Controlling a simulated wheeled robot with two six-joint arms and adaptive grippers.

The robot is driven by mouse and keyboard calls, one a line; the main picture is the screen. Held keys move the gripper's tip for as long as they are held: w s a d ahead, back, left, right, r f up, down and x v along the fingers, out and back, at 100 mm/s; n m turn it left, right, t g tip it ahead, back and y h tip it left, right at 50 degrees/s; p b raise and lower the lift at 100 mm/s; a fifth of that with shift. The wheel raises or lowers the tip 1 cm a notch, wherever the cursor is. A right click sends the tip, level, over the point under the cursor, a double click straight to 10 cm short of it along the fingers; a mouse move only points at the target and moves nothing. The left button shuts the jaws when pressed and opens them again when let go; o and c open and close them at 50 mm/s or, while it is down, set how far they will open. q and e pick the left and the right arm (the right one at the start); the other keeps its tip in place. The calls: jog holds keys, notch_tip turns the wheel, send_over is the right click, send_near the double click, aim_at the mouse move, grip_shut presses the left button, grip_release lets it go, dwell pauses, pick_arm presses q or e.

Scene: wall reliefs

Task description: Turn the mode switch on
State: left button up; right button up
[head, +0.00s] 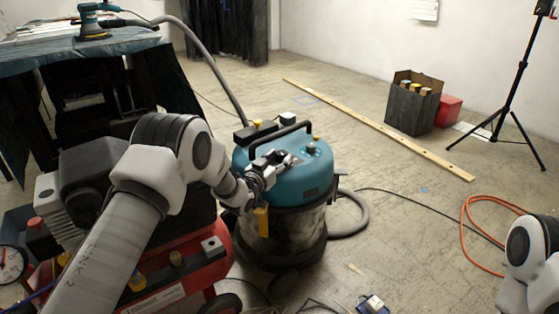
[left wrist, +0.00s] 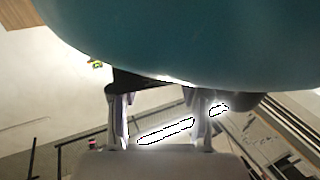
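A teal-topped vacuum (head: 290,183) with a black carry handle stands on the floor in the middle of the head view. A small dark knob (head: 311,148) on its lid may be the mode switch; no marking is readable. My left gripper (head: 287,158) is at the lid, just left of the knob. In the left wrist view its two fingers (left wrist: 161,108) are apart, with nothing clearly held between them. The teal lid (left wrist: 190,40) fills the top of that view, and a dark part shows beyond the fingertips. Contact cannot be told. My right gripper is out of view.
A red compressor (head: 185,285) stands left of the vacuum, below my left arm. A grey hose (head: 355,215) curves at the vacuum's right. Orange cable (head: 470,225) lies at right.

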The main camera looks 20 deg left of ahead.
pick_arm(q)
jog(key=shift+s+d, duration=0.1)
jog(key=shift+d, duration=0.15)
jog(key=shift+c, duration=0.7)
jog(key=o, duration=1.1)
jog(key=shift+o, duration=0.2)
jog(key=shift+d, duration=0.25)
jog(key=d+v, duration=0.1)
jog(key=v, duration=1.1)
jog(key=shift+s, duration=0.45)
jog(key=shift+a, duration=0.1)
